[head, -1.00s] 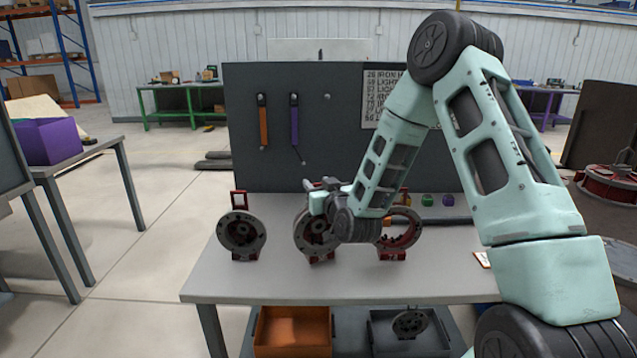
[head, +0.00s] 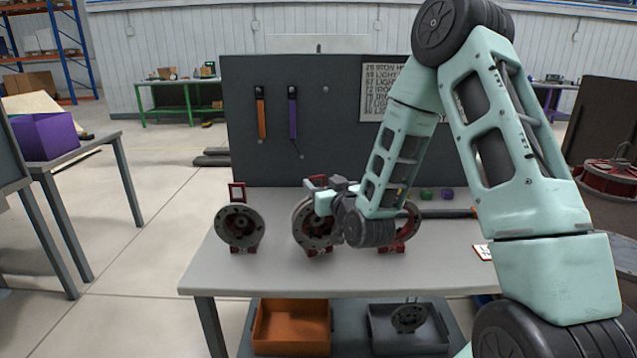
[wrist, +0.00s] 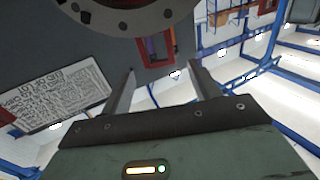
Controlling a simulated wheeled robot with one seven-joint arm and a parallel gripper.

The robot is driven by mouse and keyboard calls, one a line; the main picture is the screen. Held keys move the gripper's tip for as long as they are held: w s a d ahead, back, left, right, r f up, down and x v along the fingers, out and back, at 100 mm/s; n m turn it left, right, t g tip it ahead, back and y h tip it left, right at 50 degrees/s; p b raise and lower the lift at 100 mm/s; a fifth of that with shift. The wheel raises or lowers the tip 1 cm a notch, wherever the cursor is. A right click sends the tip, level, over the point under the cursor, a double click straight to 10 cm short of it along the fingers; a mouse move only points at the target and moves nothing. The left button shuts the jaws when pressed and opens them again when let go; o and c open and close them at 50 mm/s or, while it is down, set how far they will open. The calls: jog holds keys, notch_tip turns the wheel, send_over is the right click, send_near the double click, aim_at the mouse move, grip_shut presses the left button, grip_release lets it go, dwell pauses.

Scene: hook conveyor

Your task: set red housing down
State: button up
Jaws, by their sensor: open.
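Three round housings stand upright in a row on red stands on the grey table (head: 225,275). The left housing (head: 240,228) and middle housing (head: 308,232) have dark grey faces. The right one (head: 408,225) shows a red inner ring and is partly hidden behind my wrist; I take it to be the red housing. My gripper (head: 322,188) is at the upper part of the middle housing; contact cannot be told. In the wrist view my gripper (wrist: 163,78) has its fingers apart with nothing between them. A bolted flange (wrist: 130,12) lies just beyond the fingers.
A dark tool board (head: 300,110) with hanging tools stands behind the table. A text sheet (head: 383,90) hangs on it. Small green and purple parts (head: 436,194) lie at the back right. An orange bin (head: 292,328) and a grey bin (head: 385,338) sit below.

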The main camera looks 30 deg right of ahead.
jog(key=s+a+f+n+g+y, duration=0.2)
jog(key=s+a+n+g+y, duration=0.25)
jog(key=a, duration=0.75)
jog(key=s+a+f+n+g+y, duration=0.25)
jog(key=s+a+g, duration=0.35)
jog(key=a, duration=0.6)
jog(key=s+a+r+n+g+h, duration=0.1)
jog(key=s+a+g, duration=0.1)
jog(key=s, duration=1)
jog(key=s+a+r+n+g+h, duration=0.1)
jog(key=s+g, duration=0.4)
jog(key=s, duration=0.7)
jog(key=shift+s+a+r+n+h, duration=0.2)
jog(key=shift+s+a+n+h, duration=0.1)
jog(key=shift+a+n, duration=0.2)
jog(key=shift+w, duration=0.1)
jog(key=shift+r+p, duration=0.6)
jog(key=shift+r, duration=0.2)
